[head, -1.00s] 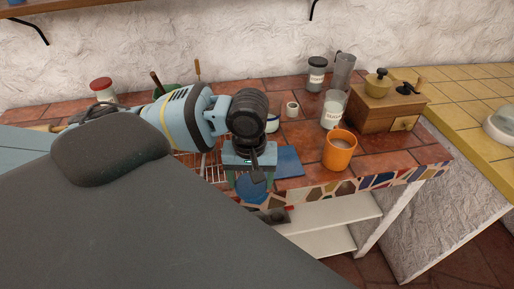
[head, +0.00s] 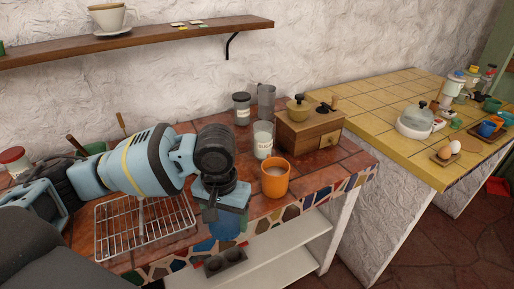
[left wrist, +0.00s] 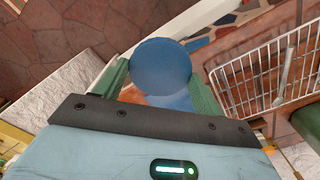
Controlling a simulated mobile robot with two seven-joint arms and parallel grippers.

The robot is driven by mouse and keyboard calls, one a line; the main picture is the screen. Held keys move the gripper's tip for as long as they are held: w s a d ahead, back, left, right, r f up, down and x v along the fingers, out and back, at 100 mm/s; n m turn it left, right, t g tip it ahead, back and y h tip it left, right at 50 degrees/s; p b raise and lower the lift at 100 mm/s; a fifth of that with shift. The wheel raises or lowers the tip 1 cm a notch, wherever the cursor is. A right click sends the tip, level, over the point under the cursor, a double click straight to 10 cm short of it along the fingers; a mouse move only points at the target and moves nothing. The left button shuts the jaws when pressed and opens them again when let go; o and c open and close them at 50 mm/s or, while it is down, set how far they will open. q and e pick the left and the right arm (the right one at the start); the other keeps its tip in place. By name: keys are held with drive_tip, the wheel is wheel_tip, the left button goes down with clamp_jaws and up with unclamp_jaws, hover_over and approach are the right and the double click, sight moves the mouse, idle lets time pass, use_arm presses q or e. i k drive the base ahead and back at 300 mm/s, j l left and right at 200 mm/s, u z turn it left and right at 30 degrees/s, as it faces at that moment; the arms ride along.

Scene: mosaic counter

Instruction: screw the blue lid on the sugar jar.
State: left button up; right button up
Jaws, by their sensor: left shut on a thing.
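My left gripper (head: 226,222) is shut on the round blue lid (left wrist: 161,66). In the left wrist view its green fingers press the lid from both sides. In the head view the lid (head: 226,228) hangs below the gripper at the counter's front edge, apart from any jar. The sugar jar (head: 263,142) is a clear, lidless jar with white contents and a label. It stands upright on the tiles behind the orange mug, to the right of and beyond my gripper. My right gripper is not in view.
The orange mug (head: 275,179) stands between my left gripper and the jar. A dark-lidded jar (head: 242,110), a grey pitcher (head: 266,100) and a wooden grinder (head: 309,132) crowd around the jar. A wire rack (head: 145,225) lies to the left under my arm.

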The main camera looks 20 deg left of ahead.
sight(263, 141)
drive_tip(key=u, duration=1.65)
drive_tip(key=k+l, duration=0.2)
drive_tip(key=l, duration=0.15)
drive_tip(key=k+l, duration=0.25)
drive_tip(key=l, duration=0.15)
drive_tip(key=k+l, duration=0.2)
drive_tip(key=l, duration=0.15)
drive_tip(key=k+l, duration=0.2)
drive_tip(key=l, duration=0.15)
